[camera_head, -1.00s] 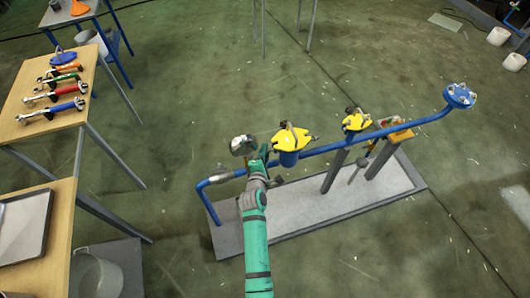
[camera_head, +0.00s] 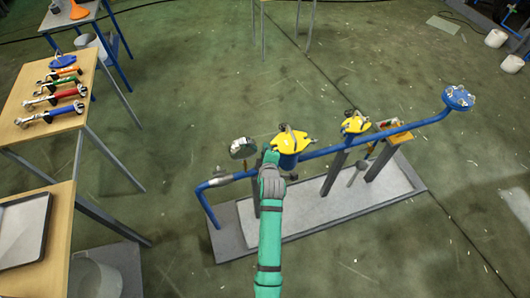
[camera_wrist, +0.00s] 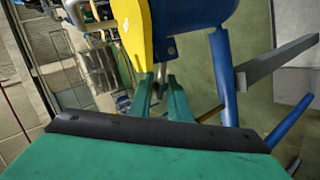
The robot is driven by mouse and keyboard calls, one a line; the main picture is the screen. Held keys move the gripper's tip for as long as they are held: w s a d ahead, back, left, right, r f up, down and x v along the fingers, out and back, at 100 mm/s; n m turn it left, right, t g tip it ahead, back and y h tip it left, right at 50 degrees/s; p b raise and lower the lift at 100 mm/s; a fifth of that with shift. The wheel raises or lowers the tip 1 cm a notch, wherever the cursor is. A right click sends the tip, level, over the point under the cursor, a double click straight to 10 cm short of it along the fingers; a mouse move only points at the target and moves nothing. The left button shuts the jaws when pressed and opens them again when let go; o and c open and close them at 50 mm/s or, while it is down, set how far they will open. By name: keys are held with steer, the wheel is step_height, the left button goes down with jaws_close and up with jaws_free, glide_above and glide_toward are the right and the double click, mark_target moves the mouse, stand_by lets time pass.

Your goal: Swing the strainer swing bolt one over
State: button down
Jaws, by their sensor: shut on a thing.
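The strainer's yellow cover (camera_head: 292,140) sits on its blue body (camera_head: 287,160) in the middle of the blue pipe run. In the wrist view the cover's yellow edge (camera_wrist: 132,28) and the blue body (camera_wrist: 190,20) are close ahead. My gripper (camera_head: 270,155) is at the left side of the strainer. In the wrist view my green fingers (camera_wrist: 160,92) are just under the cover edge, shut on a slim metal piece, seemingly swing bolt one. Most of that bolt is hidden between the fingers.
A round gauge (camera_head: 242,148) stands on the pipe left of my gripper. A second yellow-topped fitting (camera_head: 355,122) and a blue flange (camera_head: 459,96) are to the right. A grey plinth (camera_head: 225,240) lies below. Wrenches lie on the wooden table (camera_head: 20,130) at left.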

steer(key=shift+d+r, duration=0.15)
steer(key=shift+r, duration=0.05)
stand_by(0.3)
steer(key=c, duration=1.9)
jaws_free()
steer(key=v, duration=1)
steer(key=shift+s+d+r, duration=0.2)
steer(key=shift+s+d, duration=0.05)
steer(key=shift+s, duration=0.1)
